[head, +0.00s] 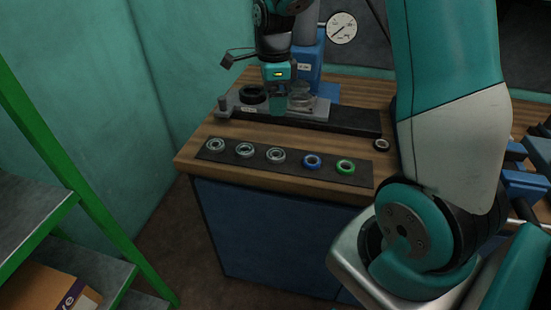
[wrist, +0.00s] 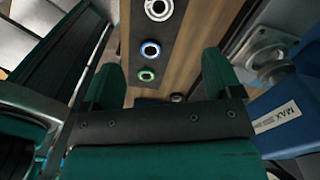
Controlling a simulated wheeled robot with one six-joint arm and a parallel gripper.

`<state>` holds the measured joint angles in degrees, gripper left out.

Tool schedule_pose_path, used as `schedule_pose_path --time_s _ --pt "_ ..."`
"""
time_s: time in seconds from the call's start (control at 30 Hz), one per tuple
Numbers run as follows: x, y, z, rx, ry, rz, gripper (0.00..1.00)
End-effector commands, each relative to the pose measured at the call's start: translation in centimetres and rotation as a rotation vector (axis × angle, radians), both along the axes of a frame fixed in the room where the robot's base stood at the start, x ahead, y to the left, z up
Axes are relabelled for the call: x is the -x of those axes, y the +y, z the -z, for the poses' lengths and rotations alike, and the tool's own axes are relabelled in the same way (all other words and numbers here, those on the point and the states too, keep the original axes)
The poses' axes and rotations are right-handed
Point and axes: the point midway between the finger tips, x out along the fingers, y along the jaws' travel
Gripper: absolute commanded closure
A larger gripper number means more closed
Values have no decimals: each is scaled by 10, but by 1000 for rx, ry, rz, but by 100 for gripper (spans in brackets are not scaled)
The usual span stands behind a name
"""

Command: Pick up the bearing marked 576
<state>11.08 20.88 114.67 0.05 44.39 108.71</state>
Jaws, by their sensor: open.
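Several bearings lie in a row on a dark strip (head: 295,169) along the bench's front edge: three grey ones, left (head: 215,145), middle (head: 244,150) and right (head: 275,155), then a blue-ringed one (head: 312,161) and a green-ringed one (head: 345,166). The number 576 cannot be read on any of them. My gripper (head: 277,108) is above the bench, behind the row, open and empty. In the wrist view, the blue-ringed bearing (wrist: 150,49) and the green-ringed bearing (wrist: 146,74) show between my gripper's fingers (wrist: 161,66), with a grey bearing (wrist: 158,9) beyond.
A small dark-and-silver ring (head: 381,144) lies apart on the wooden bench (head: 190,157). A blue press (head: 309,65) with a metal base and a dark ring (head: 253,94) stand close around my gripper. A gauge (head: 342,28) is behind. Green-framed shelves (head: 60,255) stand at left.

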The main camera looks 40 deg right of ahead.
Motion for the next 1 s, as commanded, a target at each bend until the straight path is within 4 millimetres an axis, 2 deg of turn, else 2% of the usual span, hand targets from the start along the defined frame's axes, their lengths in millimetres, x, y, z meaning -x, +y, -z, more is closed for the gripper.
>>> schedule_pose_path --time_s 0.4,0.53,0.77,1.0 --pt "2 2 89 -2 8 -3 15" --pt "1 2 106 -2 5 -4 15" --pt "2 1 122 -2 5 -4 15" --pt "3 -1 157 -2 5 -5 15"
